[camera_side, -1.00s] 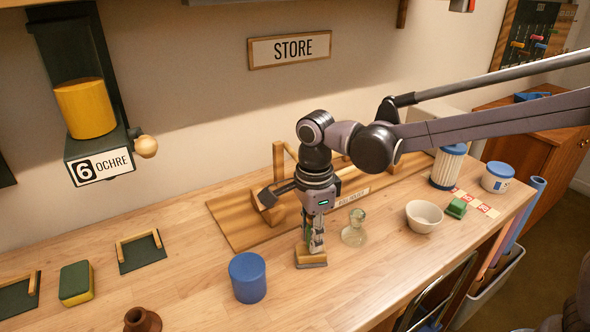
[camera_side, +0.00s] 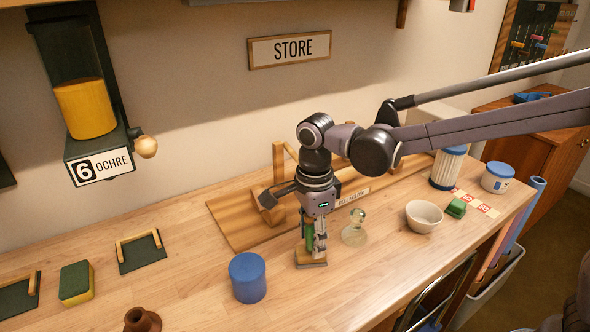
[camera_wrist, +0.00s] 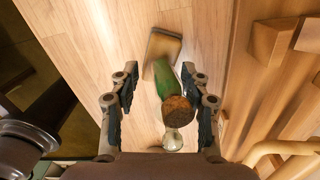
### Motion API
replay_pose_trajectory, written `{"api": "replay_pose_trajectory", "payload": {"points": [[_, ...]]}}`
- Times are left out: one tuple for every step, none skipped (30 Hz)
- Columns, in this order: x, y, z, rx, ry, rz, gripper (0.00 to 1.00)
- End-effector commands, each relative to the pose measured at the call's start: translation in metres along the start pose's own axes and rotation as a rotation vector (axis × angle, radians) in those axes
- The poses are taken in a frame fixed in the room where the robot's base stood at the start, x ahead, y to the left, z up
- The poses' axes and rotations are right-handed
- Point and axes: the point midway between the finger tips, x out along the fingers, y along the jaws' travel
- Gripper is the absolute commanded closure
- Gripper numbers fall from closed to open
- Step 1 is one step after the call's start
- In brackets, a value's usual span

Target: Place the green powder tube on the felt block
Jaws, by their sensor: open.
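The green powder tube (camera_side: 309,231) stands about upright with its base at the felt block (camera_side: 312,263), a small tan and grey block on the table. In the wrist view the tube (camera_wrist: 166,80) points its brown cork at the camera, and its lower end meets the block (camera_wrist: 163,45). Contact at the base is partly hidden. My gripper (camera_side: 314,240) is open, pointing down over the block. In the wrist view its fingers (camera_wrist: 160,110) are on both sides of the tube, with a gap visible on the left; the right finger is close to the tube.
A clear glass flask (camera_side: 355,229) stands just right of my gripper, and a white bowl (camera_side: 424,216) is farther right. A blue cylinder (camera_side: 247,278) stands to the front left. A wooden rack (camera_side: 230,218) is behind.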

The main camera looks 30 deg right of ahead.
Motion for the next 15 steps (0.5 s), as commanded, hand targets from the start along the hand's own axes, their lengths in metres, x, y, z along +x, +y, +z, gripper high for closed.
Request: {"api": "replay_pose_trajectory", "payload": {"points": [[-0.004, 0.0, 0.0, 0.0, 0.0, 0.0, 0.53], [-0.008, 0.0, 0.0, 0.0, 0.0, 0.0, 0.53], [-0.013, 0.0, 0.0, 0.0, 0.0, 0.0, 0.53], [-0.017, 0.0, 0.0, 0.0, 0.0, 0.0, 0.53], [-0.022, 0.0, 0.0, 0.0, 0.0, 0.0, 0.53], [-0.029, 0.0, 0.0, 0.0, 0.0, 0.0, 0.53], [-0.034, 0.0, 0.0, 0.0, 0.0, 0.0, 0.53], [-0.04, 0.0, 0.0, 0.0, 0.0, 0.0, 0.53], [-0.047, 0.0, 0.0, 0.0, 0.0, 0.0, 0.53], [-0.052, 0.0, 0.0, 0.0, 0.0, 0.0, 0.53], [-0.058, 0.0, 0.0, 0.0, 0.0, 0.0, 0.53], [-0.065, 0.0, 0.0, 0.0, 0.0, 0.0, 0.53], [-0.07, 0.0, 0.0, 0.0, 0.0, 0.0, 0.53], [-0.075, 0.0, 0.0, 0.0, 0.0, 0.0, 0.53], [-0.082, 0.0, 0.0, 0.0, 0.0, 0.0, 0.53]]}}
